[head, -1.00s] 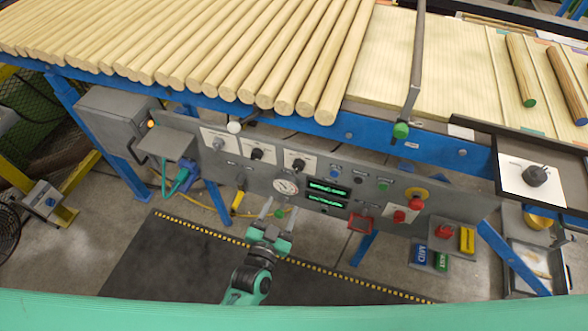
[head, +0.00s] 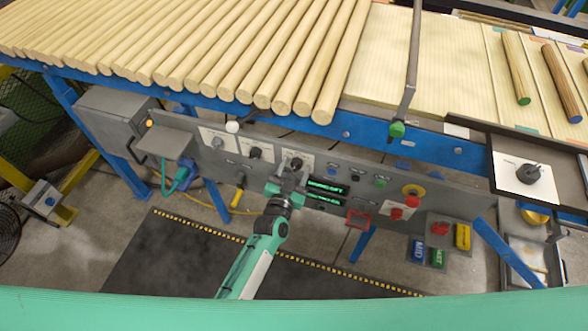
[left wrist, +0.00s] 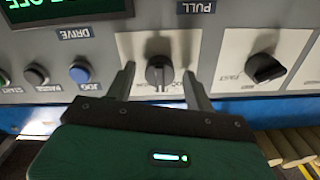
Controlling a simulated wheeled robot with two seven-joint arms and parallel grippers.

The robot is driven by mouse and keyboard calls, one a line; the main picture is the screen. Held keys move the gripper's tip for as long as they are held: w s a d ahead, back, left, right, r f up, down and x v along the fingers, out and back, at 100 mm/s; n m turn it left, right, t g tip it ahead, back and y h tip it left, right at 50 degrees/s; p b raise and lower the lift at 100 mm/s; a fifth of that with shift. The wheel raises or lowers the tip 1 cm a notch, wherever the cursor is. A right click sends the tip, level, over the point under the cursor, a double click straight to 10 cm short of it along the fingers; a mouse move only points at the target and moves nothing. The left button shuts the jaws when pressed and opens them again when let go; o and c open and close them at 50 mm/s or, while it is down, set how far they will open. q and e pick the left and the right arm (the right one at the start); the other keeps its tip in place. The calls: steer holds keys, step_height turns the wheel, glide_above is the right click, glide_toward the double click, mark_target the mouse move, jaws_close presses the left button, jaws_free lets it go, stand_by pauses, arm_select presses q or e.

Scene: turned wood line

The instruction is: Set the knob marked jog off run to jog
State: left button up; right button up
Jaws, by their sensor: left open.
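A black knob (left wrist: 158,73) on a white plate sits between the two fingers of my left gripper (left wrist: 163,80) in the left wrist view. Its ridge stands upright in that view, with a pale line at its lower end. The lettering around it is partly hidden by the fingers and too small to read surely. In the head view my left gripper (head: 289,176) is at the control panel, in front of the rightmost of three white knob plates, and covers most of it. The gripper is open, one finger on each side of the knob. My right gripper is not in view.
The grey panel (head: 340,172) also carries other knobs, a green display (head: 327,187), push buttons and a red emergency stop (head: 412,201). A neighbouring black knob (left wrist: 265,69) is close by. Wooden rods (head: 290,70) lie on the blue-framed table above.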

arm_select(q)
steer(key=shift+c, duration=0.6)
steer(key=c, duration=0.9)
steer(key=shift+o, duration=0.2)
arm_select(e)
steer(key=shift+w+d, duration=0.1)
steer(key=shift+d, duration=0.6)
